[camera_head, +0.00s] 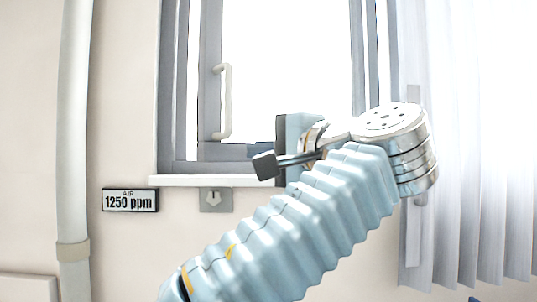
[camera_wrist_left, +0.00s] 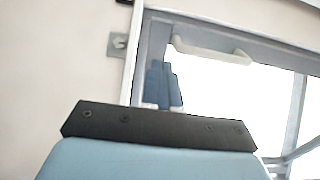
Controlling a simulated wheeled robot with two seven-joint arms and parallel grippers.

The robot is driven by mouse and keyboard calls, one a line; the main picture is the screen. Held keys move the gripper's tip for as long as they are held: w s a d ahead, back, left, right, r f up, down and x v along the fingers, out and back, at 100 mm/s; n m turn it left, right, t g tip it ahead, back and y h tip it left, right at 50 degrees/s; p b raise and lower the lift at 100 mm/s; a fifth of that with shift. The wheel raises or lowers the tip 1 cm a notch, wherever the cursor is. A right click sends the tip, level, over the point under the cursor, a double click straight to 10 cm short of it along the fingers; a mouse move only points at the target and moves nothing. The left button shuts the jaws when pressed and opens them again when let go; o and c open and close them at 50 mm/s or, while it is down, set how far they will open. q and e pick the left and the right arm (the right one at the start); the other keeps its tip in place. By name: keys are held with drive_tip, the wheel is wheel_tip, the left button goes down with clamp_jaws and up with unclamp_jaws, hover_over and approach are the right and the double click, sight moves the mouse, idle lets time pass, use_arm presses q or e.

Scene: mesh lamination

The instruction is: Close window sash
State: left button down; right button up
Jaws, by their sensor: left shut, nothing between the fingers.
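The window sash (camera_head: 210,82) is a grey frame with bright panes, set within the outer window frame (camera_head: 180,80). Its pale upright handle (camera_head: 222,101) is on the left stile. I cannot tell how far the sash stands from its frame. My left gripper (camera_head: 265,165) is shut and empty, in front of the lower sash, below and right of the handle and apart from it. In the left wrist view, the dark finger edge (camera_wrist_left: 150,127) fills the lower part, and the handle (camera_wrist_left: 210,49) shows beyond it. My right gripper is out of view.
A white sill (camera_head: 215,181) runs under the window, with a small grey plate (camera_head: 215,200) below it. A white pipe (camera_head: 74,130) stands at left; a pale curtain (camera_head: 470,150) hangs at right.

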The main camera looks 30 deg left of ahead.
sight(217, 152)
use_arm(q)
drive_tip(key=p+x, duration=0.1)
drive_tip(key=x, duration=1)
drive_tip(key=shift+f, duration=0.1)
